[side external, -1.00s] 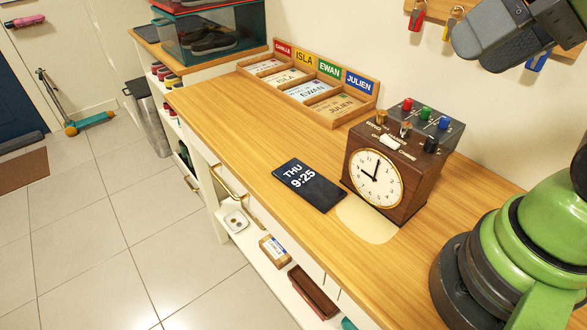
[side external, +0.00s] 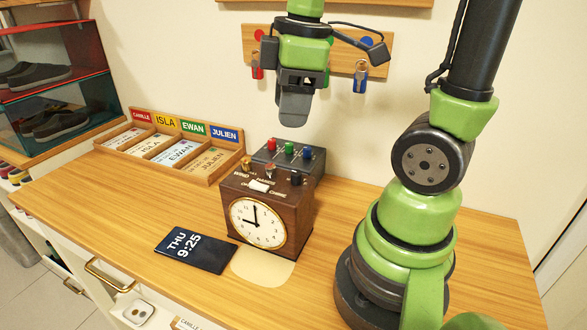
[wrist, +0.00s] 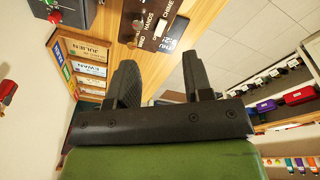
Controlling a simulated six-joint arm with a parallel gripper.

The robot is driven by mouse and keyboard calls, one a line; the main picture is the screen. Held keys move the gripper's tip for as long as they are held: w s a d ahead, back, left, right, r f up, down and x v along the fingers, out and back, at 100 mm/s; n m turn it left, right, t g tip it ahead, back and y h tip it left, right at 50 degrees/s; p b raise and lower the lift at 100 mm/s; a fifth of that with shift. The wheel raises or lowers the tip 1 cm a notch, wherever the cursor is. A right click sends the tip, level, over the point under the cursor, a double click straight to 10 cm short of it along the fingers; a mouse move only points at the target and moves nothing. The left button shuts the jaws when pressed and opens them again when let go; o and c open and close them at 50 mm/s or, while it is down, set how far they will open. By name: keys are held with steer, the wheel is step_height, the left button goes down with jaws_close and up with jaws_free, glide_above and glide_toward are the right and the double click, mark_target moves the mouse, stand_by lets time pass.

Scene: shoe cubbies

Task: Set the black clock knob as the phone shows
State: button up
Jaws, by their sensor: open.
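The brown wooden clock (side external: 266,215) stands on the wooden counter, its white dial facing front. The hands read about nine o'clock. The black knob (side external: 296,179) is on the right of its top, with a brass knob (side external: 246,163) on the left. A silver knob (side external: 270,170) and a white switch (side external: 260,186) sit between. The phone (side external: 195,249) lies flat left of the clock and reads THU 9:25. My gripper (side external: 294,108) is open and empty, well above the clock and apart from it. In the wrist view its two fingers (wrist: 160,82) stand apart with nothing between them.
A grey box with red, green and blue buttons (side external: 289,153) stands right behind the clock. A name-labelled wooden tray (side external: 170,146) is at the back left. Keys hang on a wall board (side external: 345,67) behind my gripper. The counter (side external: 120,205) left of the phone is clear.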

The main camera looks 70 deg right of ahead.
mark_target(296, 172)
steer(key=f+n, duration=0.1)
steer(key=f, duration=0.3)
steer(key=d+f+n+g, duration=0.1)
steer(key=f, duration=0.3)
steer(key=d+f+n+g, duration=0.1)
steer(key=f+n, duration=0.1)
steer(key=f, duration=0.2)
steer(key=shift+w+d+f, duration=0.15)
steer(key=shift+d+f, duration=0.05)
steer(key=shift+f, duration=0.15)
steer(key=shift+c, duration=0.2)
jaws_close()
